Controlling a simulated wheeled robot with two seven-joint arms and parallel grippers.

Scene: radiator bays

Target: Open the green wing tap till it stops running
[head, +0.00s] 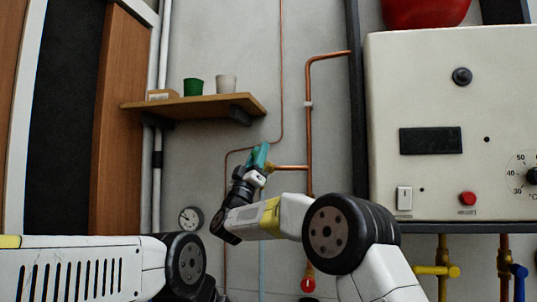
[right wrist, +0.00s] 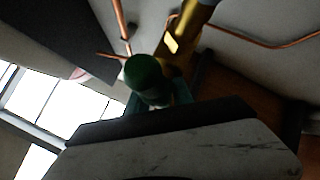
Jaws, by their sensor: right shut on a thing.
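The green wing tap (right wrist: 147,78) shows in the right wrist view as a dark green rounded handle on a brass body (right wrist: 182,42). My right gripper (head: 259,156) is at the end of the short copper branch pipe in the head view, its teal fingers (right wrist: 131,104) on both sides of the handle. It is shut on the handle, which the fingers mostly hide in the head view. A thin pale blue vertical line (head: 261,262) runs down below the tap; I cannot tell whether it is water or a pipe. My left gripper is not in view.
A wooden shelf (head: 190,105) with a green cup (head: 193,87) and a pale cup (head: 226,84) is above left of the tap. A round gauge (head: 190,219) is below left. A cream boiler (head: 440,120) fills the right; a red-ended fitting (head: 308,284) hangs below.

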